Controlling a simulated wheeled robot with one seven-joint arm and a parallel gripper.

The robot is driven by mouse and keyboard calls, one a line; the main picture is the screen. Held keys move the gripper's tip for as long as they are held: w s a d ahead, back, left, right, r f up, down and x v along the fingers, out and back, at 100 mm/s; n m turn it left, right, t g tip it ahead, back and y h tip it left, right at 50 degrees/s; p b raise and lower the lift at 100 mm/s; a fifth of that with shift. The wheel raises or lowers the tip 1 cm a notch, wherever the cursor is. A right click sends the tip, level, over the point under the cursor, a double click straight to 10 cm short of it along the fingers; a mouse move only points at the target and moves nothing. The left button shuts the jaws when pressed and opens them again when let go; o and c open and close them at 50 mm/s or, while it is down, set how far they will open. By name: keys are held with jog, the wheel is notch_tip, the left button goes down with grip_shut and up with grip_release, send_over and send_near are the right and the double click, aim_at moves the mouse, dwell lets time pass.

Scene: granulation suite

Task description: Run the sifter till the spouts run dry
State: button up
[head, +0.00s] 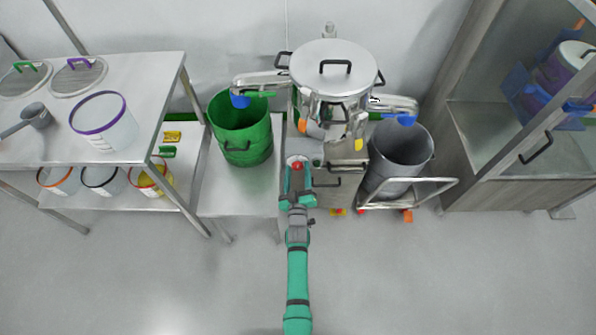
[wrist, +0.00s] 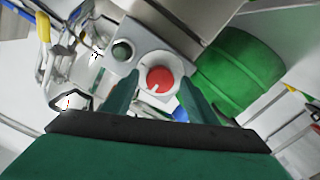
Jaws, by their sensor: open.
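The sifter (head: 321,70) is a round steel drum with a lidded top and a black handle, standing on a steel base. Its left spout (head: 262,79) has a blue end over a green drum (head: 243,140). Its right spout (head: 394,106) has a blue end over a grey bin (head: 400,158). A control box with a red knob (wrist: 160,79) and a dark round button (wrist: 122,51) is on the base's front. My gripper (wrist: 158,98) is open, its fingers on either side of the red knob; contact cannot be told. In the head view my gripper (head: 297,172) partly covers the box.
A steel table (head: 150,75) on the left holds lids, a scoop and a purple-rimmed tub (head: 103,120), with several tubs on its lower shelf. The grey bin stands on a wheeled trolley (head: 430,186). A glass-fronted cabinet (head: 500,150) is at right. The front floor is clear.

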jog(key=c, duration=1.1)
jog(key=shift+o, duration=0.2)
